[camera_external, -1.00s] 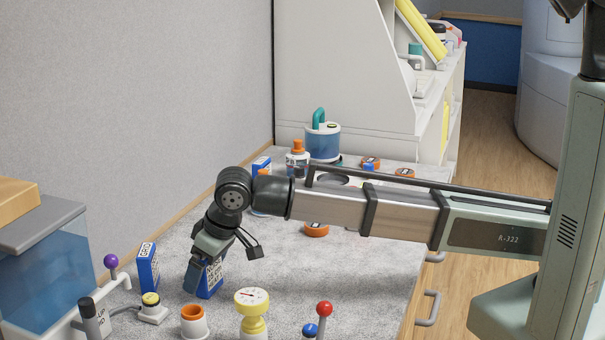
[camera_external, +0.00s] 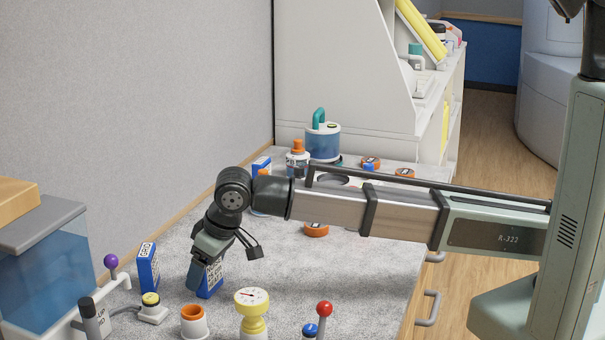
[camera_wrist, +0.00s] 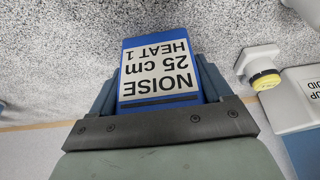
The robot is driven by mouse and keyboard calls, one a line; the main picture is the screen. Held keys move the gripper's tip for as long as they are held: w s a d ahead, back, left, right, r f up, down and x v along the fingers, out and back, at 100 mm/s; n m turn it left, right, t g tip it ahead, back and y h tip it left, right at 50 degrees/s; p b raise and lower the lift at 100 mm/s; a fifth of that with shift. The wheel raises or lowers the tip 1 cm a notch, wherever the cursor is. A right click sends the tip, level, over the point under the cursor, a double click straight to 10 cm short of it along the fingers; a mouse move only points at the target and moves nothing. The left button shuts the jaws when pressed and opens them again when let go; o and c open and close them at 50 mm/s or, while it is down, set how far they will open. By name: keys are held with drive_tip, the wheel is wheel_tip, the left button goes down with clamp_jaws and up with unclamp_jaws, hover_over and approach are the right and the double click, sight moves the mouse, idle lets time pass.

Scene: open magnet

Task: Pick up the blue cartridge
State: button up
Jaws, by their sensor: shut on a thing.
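The blue cartridge (camera_wrist: 160,42) has a white label that reads "NOISE 25 cm HEAT 1", upside down in the wrist view. It stands between the two fingers of my gripper (camera_wrist: 155,88), one on each side of it. In the external view the cartridge (camera_external: 212,282) shows beside and below my gripper (camera_external: 204,280), low at the grey bench top. My gripper is shut on it. I cannot tell whether its bottom touches the bench. Part of the cartridge is hidden by the gripper.
A second blue cartridge (camera_external: 148,268) stands just left of my gripper. A yellow-topped button (camera_external: 151,308), an orange-rimmed cup (camera_external: 193,320) and a yellow gauge (camera_external: 252,312) stand in front. A blue tank (camera_external: 40,262) is at the left.

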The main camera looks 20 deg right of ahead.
wheel_tip(320, 180, up, 9)
drive_tip(key=shift+f, duration=0.1)
drive_tip(key=shift+w+r, duration=0.15)
drive_tip(key=shift+r, duration=0.2)
drive_tip(key=w+d, duration=0.1)
drive_tip(key=w, duration=1.5)
drive_tip(key=a+f+n, duration=0.1)
drive_tip(key=f, duration=0.2)
drive_tip(key=f+n+g, duration=0.1)
drive_tip(key=f+n, duration=0.1)
drive_tip(key=f, duration=0.1)
drive_tip(key=s+a+f+n, duration=0.1)
drive_tip(key=f, duration=0.2)
drive_tip(key=shift+a+f+n+g+y, duration=0.15)
drive_tip(key=shift+a+n+g+y, duration=0.15)
drive_tip(key=shift+n+g+y, duration=0.1)
drive_tip(key=shift+f, duration=0.1)
